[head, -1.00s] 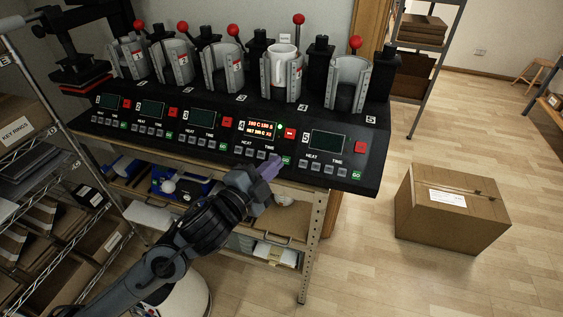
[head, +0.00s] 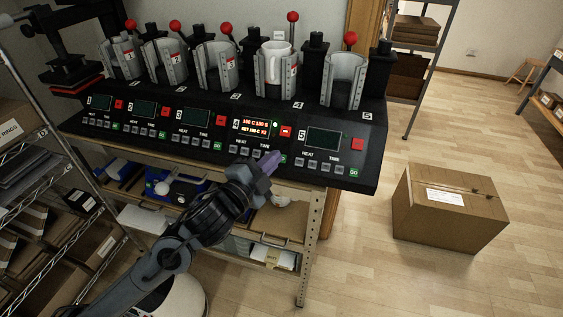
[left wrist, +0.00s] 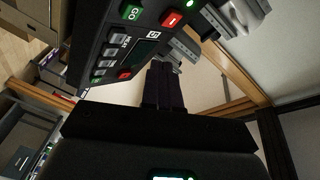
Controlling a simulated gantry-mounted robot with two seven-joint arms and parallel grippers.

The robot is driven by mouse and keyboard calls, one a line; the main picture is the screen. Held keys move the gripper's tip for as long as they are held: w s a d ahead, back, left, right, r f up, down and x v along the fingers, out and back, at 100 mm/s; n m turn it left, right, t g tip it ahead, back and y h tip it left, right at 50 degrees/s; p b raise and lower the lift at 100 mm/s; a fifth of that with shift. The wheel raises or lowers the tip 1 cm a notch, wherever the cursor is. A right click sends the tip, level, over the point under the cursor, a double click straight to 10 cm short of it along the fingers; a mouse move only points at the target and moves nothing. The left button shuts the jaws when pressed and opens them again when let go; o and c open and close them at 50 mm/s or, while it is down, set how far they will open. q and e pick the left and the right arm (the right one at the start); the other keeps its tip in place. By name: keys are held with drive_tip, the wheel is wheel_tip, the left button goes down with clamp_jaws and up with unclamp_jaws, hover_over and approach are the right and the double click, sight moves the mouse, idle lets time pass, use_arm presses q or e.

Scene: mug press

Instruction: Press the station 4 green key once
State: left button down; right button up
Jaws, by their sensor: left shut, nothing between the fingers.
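The press panel (head: 230,118) has several numbered stations. Station 4 has a lit orange display (head: 255,127), a green lamp (head: 275,125) and a red key (head: 286,131). Its green key (head: 284,159) is partly behind my left fingertips in the head view. In the left wrist view the green GO key (left wrist: 131,12) shows at the top, beside a red key (left wrist: 172,18). My left gripper (head: 271,162) is shut and empty, its purple-grey tips just in front of the panel's lower edge; I cannot tell whether they touch. Its fingers (left wrist: 164,85) are together in the left wrist view. My right gripper is out of view.
A white mug (head: 276,62) sits in the station 4 press. The dark station 5 screen (head: 323,138) and its green key (head: 353,172) lie to the right. Below is a shelf with blue bins (head: 185,188). A cardboard box (head: 450,210) stands on open floor.

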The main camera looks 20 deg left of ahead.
use_arm(q)
drive_tip(key=w+f+b, duration=0.2)
drive_tip(key=w+f, duration=0.1)
drive_tip(key=shift+w+a+f, duration=0.1)
drive_tip(key=shift+w+f, duration=0.1)
drive_tip(key=shift+w, duration=0.1)
idle(0.7)
idle(0.8)
drive_tip(key=shift+w+f, duration=0.1)
drive_tip(key=shift+f, duration=0.05)
idle(0.5)
drive_tip(key=shift+w+f, duration=0.2)
drive_tip(key=shift+w, duration=0.1)
idle(0.5)
drive_tip(key=shift+w+f+b, duration=0.25)
drive_tip(key=shift+b, duration=0.15)
idle(0.3)
drive_tip(key=shift+s+r, duration=0.1)
idle(0.3)
drive_tip(key=shift+s+r+p, duration=0.5)
drive_tip(key=shift+s+p, duration=0.05)
